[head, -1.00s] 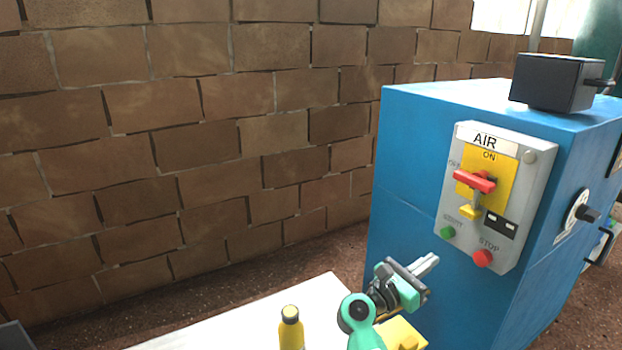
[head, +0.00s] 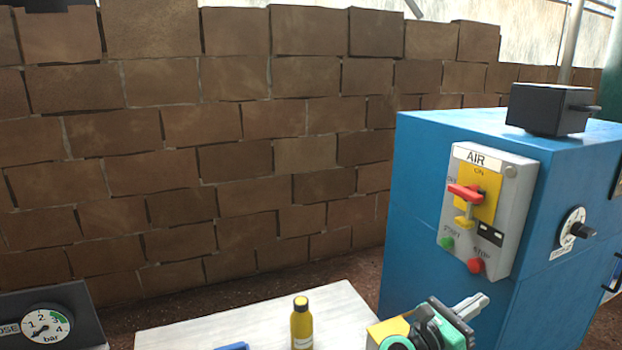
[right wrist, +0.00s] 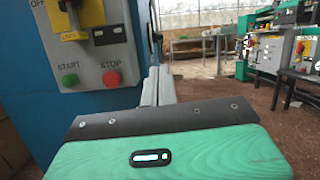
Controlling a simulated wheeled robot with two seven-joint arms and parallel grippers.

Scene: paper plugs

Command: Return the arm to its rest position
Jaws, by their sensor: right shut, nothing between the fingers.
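My right gripper (head: 470,306) is at the bottom right of the head view, in front of the lower part of the blue cabinet (head: 450,190). Its two grey fingers lie together, shut and empty. In the right wrist view the shut fingers (right wrist: 157,88) point away past the edge of the cabinet. They appear apart from the control panel (head: 490,205) with its AIR label, red switch handle, green START button and red STOP button. My left gripper does not show.
A yellow bottle (head: 301,325) stands on a pale table top (head: 210,330). A blue item (head: 232,347) is partly cut off at the bottom edge. A box with a pressure gauge (head: 46,327) is at the lower left. A black box (head: 549,108) sits on the cabinet. A brick wall (head: 200,150) stands behind.

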